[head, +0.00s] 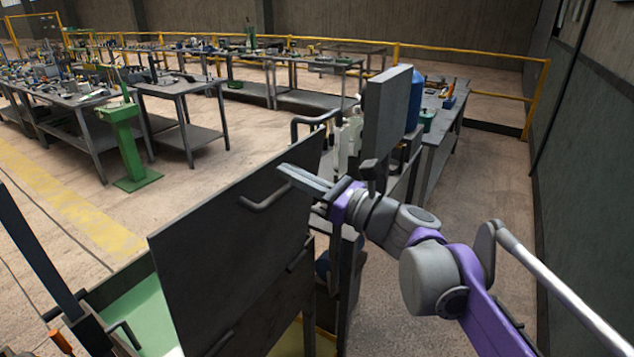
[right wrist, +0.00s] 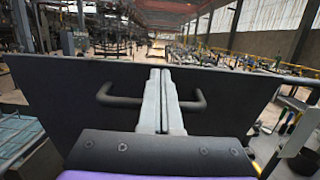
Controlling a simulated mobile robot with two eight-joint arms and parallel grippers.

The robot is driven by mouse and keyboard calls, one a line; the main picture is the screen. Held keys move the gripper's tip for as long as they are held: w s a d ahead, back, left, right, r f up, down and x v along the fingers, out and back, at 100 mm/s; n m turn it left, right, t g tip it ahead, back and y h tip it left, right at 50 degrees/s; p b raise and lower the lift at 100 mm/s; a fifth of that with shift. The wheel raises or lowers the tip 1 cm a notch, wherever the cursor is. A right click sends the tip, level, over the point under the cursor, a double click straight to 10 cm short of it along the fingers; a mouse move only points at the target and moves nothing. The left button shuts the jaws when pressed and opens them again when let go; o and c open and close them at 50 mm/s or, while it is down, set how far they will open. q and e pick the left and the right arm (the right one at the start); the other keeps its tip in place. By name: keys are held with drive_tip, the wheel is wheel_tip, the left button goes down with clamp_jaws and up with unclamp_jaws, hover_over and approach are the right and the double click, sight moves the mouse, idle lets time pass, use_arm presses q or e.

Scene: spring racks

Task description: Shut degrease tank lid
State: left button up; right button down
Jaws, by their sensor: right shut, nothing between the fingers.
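The degrease tank lid is a dark flat panel (head: 220,265) standing raised and tilted at the right side of an open tank (head: 95,290) with pale green inside. A bar handle (head: 265,197) sits near the lid's upper edge on the face towards me. My right gripper (head: 283,172) is shut and empty, by the upper part of that face, close to the handle. In the right wrist view the lid (right wrist: 60,95) fills the middle, and the shut fingers (right wrist: 161,72) overlap the handle (right wrist: 195,104). I cannot tell whether they touch it. My left gripper is not in view.
Another upright grey panel (head: 387,125) and a blue container (head: 415,100) stand beyond the lid. A green pedestal (head: 125,145) and grey workbenches (head: 180,90) stand at the back left. Floor to the right (head: 455,190) is free up to the wall.

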drive_tip(key=shift+x, duration=0.9)
